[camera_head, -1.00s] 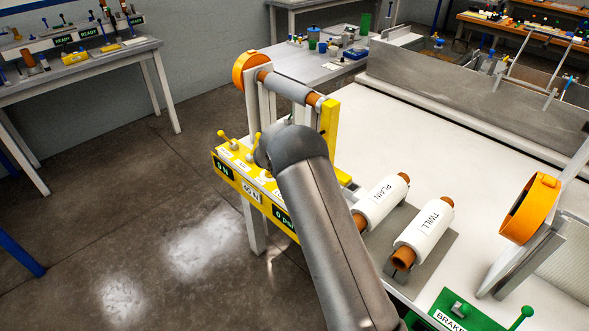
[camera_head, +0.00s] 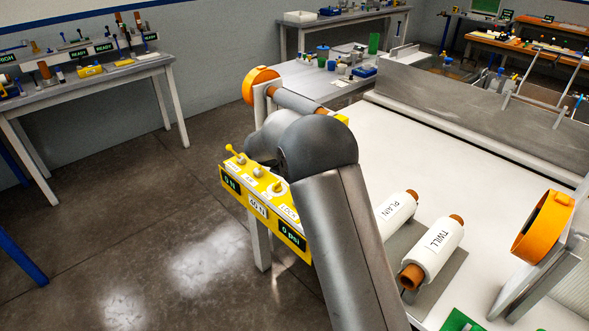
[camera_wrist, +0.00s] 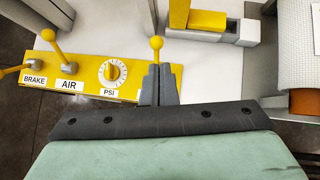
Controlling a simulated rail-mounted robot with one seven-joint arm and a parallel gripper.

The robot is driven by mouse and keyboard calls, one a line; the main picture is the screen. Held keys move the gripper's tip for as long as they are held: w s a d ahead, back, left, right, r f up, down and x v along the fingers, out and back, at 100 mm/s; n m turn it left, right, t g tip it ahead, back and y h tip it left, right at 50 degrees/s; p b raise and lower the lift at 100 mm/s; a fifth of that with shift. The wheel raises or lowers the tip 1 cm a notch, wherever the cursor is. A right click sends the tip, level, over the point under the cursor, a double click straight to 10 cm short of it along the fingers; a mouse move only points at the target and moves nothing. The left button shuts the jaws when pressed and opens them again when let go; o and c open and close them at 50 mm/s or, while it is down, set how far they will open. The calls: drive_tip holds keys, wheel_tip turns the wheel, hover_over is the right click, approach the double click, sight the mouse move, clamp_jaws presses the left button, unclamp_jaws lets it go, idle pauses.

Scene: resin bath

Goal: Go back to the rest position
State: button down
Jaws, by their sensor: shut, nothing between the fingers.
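My gripper (camera_wrist: 160,76) shows in the wrist view with its two dark fingers together and nothing between them. It is over the right end of the yellow control panel (camera_wrist: 88,50). A yellow ball-topped lever (camera_wrist: 157,43) shows just beyond the fingertips; its lower part is hidden, and I cannot tell whether they touch. The AIR lever (camera_wrist: 55,48), the BRAKE lever (camera_wrist: 18,68) and the PSI dial (camera_wrist: 112,72) are left of the fingers.
The orange-ended roller stand (camera_head: 262,84) rises behind my arm. Rolls marked PLAIN (camera_head: 396,214) and TWILL (camera_head: 438,245) lie on the white table (camera_head: 455,150) to the right. An orange ring (camera_head: 541,228) stands at far right. The floor (camera_head: 150,215) at left is clear.

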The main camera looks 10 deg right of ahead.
drive_tip(key=s+d+r+m+g+y, duration=0.1)
drive_tip(key=s+d+r+m+g, duration=0.2)
drive_tip(key=s+m, duration=0.65)
drive_tip(key=s+d+r+m+g+y, duration=0.1)
drive_tip(key=s+d+r+m, duration=0.35)
drive_tip(key=s, duration=0.95)
drive_tip(key=s+a+m+y, duration=0.1)
drive_tip(key=s+m+y, duration=0.1)
drive_tip(key=s+m, duration=0.4)
drive_tip(key=s+a+f+m+g+y, duration=0.1)
drive_tip(key=s+m, duration=0.6)
drive_tip(key=s, duration=0.8)
drive_tip(key=shift+s+a+f+g+y, duration=0.3)
drive_tip(key=shift+s+a+y, duration=0.1)
